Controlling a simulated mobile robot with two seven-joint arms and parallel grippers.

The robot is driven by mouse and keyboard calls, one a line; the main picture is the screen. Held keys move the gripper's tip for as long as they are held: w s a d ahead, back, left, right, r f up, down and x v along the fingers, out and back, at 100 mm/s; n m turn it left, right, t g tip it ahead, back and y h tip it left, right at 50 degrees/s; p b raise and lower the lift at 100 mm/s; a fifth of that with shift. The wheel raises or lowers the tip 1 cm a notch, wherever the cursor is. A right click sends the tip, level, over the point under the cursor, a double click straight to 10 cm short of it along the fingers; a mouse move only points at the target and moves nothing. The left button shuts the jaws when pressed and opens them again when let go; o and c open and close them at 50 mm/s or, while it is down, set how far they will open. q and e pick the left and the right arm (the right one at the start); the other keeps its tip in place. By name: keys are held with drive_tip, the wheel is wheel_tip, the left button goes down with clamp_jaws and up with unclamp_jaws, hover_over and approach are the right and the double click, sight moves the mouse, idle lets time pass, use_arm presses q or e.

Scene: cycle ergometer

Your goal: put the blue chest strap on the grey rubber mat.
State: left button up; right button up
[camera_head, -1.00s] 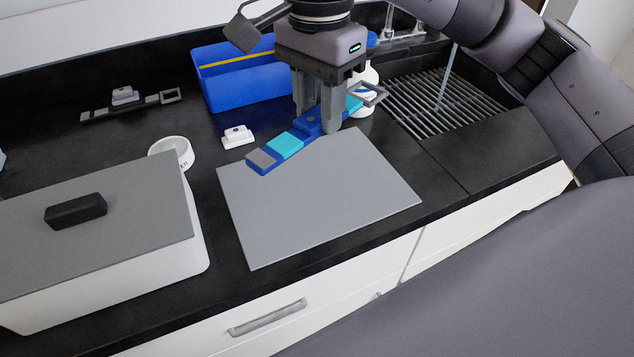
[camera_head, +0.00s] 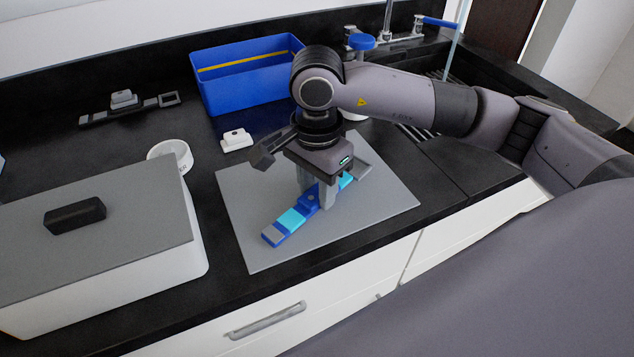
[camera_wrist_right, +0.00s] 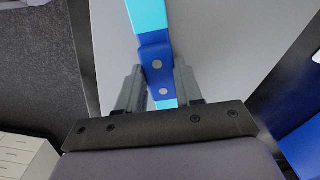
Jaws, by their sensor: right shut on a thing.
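The blue chest strap (camera_head: 291,219) has light-blue bands and a grey end. It lies over the middle of the grey rubber mat (camera_head: 375,208). My right gripper (camera_head: 318,200) is shut on the strap near its middle, pointing down. In the right wrist view the strap (camera_wrist_right: 157,60) runs between the two fingers (camera_wrist_right: 157,92), with the mat (camera_wrist_right: 215,50) behind it. I cannot tell whether the strap touches the mat or is just above it. My left gripper is not in view.
A white box with a grey lid (camera_head: 95,230) stands left of the mat. A white round dish (camera_head: 172,155), a small white device (camera_head: 236,139) and a blue bin (camera_head: 245,75) are behind. A black strap with a device (camera_head: 128,104) lies at the back left. The counter's front edge is close.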

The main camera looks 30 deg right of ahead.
sight(316, 192)
drive_tip(key=shift+f+b, duration=0.2)
drive_tip(key=shift+b, duration=0.1)
drive_tip(key=o, duration=1.1)
drive_tip(key=shift+r, duration=0.1)
drive_tip(key=shift+c, duration=0.2)
drive_tip(key=shift+r, duration=0.1)
drive_tip(key=shift+r+p, duration=0.2)
drive_tip(key=shift+p, duration=0.25)
wheel_tip(316, 192, up, 12)
drive_tip(key=b, duration=0.1)
drive_tip(key=shift+f, duration=0.15)
